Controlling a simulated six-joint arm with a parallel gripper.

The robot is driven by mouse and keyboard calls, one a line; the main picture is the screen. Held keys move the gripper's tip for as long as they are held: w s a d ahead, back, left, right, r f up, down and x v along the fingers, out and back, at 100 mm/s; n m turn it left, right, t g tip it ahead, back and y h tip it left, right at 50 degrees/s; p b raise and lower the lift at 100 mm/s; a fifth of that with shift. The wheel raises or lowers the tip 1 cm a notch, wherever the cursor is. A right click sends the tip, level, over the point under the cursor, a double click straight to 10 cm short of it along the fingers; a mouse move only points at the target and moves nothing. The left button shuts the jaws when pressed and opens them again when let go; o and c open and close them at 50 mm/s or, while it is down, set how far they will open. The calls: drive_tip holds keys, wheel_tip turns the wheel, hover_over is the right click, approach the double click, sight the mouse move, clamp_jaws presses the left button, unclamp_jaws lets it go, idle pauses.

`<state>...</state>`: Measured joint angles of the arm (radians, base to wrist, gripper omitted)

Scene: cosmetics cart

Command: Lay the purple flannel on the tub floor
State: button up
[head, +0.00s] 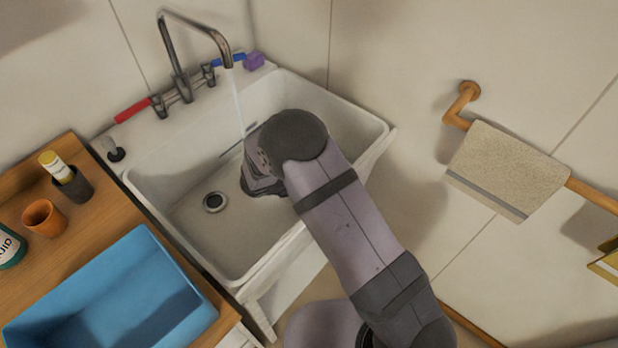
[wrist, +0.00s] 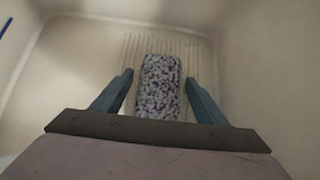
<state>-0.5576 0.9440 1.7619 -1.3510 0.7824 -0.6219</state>
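The white tub (head: 195,235) is a deep wall sink with a drain in its floor. In the wrist view, a mottled grey-purple oblong (wrist: 160,88) lies on ribbed white tub surface (wrist: 205,65); I cannot tell for sure that it is the flannel. My gripper (wrist: 160,77) is open above it, one finger on each side with a gap. A small plain purple block (head: 254,61) sits on the tub's back ledge by the taps; whether it is folded cloth is unclear. In the head view my arm hides the oblong and the fingertips.
A curved metal tap (head: 195,30) stands over the tub with a thin water stream. A blue basin (head: 115,290), brown cup (head: 44,217) and dark holder (head: 74,184) stand on the wooden counter at left. A beige towel (head: 507,170) hangs on a wooden rail.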

drive_tip(key=shift+r, duration=0.2)
drive_tip(key=v, duration=1.2)
drive_tip(key=shift+b, duration=0.45)
